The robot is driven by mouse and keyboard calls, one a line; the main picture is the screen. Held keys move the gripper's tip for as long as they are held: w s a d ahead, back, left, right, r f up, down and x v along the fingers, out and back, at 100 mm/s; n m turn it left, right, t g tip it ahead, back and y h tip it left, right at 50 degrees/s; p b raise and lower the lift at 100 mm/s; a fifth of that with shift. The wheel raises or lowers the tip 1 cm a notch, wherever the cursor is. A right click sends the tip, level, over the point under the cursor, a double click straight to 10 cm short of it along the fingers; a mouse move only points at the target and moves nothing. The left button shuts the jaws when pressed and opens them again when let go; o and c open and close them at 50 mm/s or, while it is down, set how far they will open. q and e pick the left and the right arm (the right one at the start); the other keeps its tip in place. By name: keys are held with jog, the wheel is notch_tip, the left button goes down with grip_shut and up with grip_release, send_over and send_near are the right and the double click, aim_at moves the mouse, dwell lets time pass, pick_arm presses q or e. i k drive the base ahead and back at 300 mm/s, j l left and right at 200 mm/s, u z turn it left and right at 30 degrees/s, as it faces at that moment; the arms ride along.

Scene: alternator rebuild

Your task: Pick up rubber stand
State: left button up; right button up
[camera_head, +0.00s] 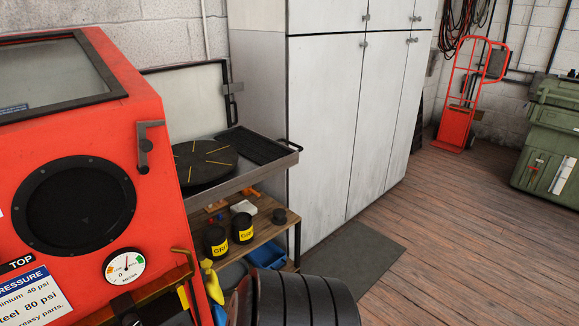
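I cannot tell for certain which thing is the rubber stand. A wide black disc with yellow lines (205,163) lies on the metal tray top (245,178) above the shelf. Neither of my grippers shows in this view.
A red blasting cabinet (150,200) with a pressure gauge (124,266) fills the left. White lockers (330,120), a grey mat (355,255), a red hand truck (455,127) and green cases (548,150) stand beyond. Wooden floor is clear at right.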

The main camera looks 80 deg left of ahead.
aim_at(280, 218)
jog(key=u, duration=2.85)
